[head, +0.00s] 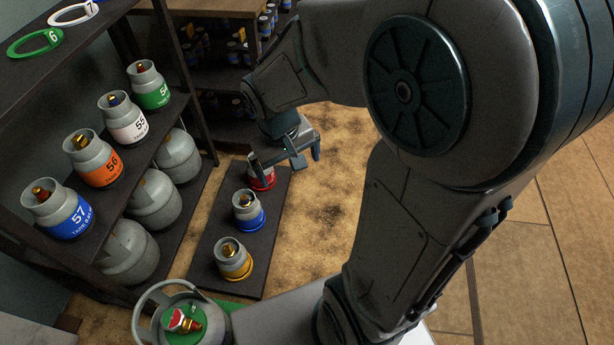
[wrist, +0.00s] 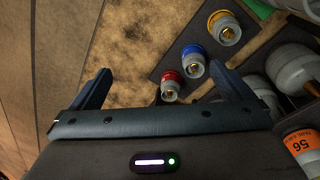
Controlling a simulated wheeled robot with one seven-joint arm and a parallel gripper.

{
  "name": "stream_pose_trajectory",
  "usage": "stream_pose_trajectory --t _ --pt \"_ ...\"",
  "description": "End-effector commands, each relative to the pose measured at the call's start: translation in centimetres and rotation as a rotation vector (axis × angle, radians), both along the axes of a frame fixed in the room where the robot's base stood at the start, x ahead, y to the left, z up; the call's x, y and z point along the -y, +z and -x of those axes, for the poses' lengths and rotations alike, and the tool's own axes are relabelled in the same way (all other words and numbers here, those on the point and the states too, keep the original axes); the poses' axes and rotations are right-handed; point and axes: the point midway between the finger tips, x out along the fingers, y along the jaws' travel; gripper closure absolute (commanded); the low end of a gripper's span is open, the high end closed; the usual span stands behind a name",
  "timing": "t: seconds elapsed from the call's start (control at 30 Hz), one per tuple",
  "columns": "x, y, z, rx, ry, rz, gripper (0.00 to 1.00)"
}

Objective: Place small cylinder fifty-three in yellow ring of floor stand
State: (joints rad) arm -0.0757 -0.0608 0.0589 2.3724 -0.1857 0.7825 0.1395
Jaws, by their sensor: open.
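A dark floor stand (head: 205,270) bears three small grey cylinders in a row. The near one, with a yellow band low around it (head: 233,259), stands upright; it also shows in the wrist view (wrist: 227,29). The middle one has a blue band (head: 248,211) and the far one a red band (head: 262,177). I cannot read a number fifty-three on any of them, nor tell whether each band is a label or a ring. My gripper (head: 286,160) is open and empty near the far end, partly covering the red-banded cylinder; its fingers also show in the wrist view (wrist: 164,84).
A shelf (head: 125,185) on the left holds small cylinders 54 to 57, with larger tanks below and rings on top. A larger tank (head: 181,320) with a green-and-red top is at the front. Floor (head: 320,215) right of the stand is clear.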

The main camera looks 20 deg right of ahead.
Motion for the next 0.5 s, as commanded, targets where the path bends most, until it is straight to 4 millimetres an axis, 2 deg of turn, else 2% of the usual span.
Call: stream_pose_trajectory --t 0.03,0.2,0.33,0.5 --pt "0.4 1.1 1.4 0.011 -0.024 -0.02 0.0" --pt "0.9 3.0 5.3 0.022 -0.077 -0.089 0.0" --pt "1.0 3.6 7.0 0.028 -0.096 -0.125 0.0" --pt "1.0 3.8 7.6 0.029 -0.101 -0.141 0.0"
